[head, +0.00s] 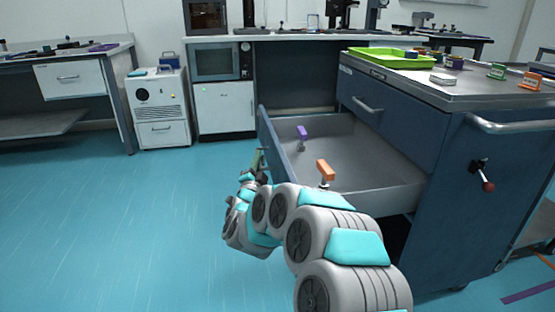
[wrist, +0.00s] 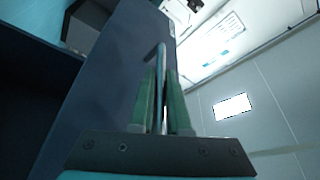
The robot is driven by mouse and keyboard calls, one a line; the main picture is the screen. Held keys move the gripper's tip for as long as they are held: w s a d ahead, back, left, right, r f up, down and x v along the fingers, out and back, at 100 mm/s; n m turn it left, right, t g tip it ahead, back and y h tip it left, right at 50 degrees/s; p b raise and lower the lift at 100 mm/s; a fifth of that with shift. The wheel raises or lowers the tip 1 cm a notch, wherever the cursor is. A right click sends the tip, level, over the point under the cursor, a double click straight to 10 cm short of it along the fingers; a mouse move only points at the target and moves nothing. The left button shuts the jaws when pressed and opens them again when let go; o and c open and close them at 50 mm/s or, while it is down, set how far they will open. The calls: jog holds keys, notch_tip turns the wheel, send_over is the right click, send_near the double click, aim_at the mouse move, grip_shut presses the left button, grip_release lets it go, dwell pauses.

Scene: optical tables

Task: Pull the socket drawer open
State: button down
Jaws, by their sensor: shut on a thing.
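The lower drawer (head: 352,170) of the dark blue cart stands pulled far out in the head view. I take it for the socket drawer, though I cannot read a label. Inside it are an orange-handled tool (head: 325,170) and a purple-handled tool (head: 302,132). My gripper (head: 258,160) is at the outer side of the drawer front, partly hidden by my arm. In the wrist view, its green fingers (wrist: 164,95) are shut on the metal drawer handle (wrist: 161,58), with the blue drawer front (wrist: 112,85) beside them.
The cart top (head: 425,88) carries a green tray (head: 385,61) and several small items. An upper drawer (head: 385,110) is closed. A white cabinet unit (head: 160,110) and a bench stand behind. The blue floor (head: 110,220) at left is clear.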

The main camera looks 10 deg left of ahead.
jog(key=shift+s+a, duration=0.2)
jog(key=shift+a, duration=0.4)
jog(key=shift+s+a, duration=0.2)
jog(key=shift+a, duration=0.4)
jog(key=c, duration=0.9)
grip_release()
jog(key=v, duration=0.7)
jog(key=shift+s+f, duration=0.15)
jog(key=shift+s, duration=0.25)
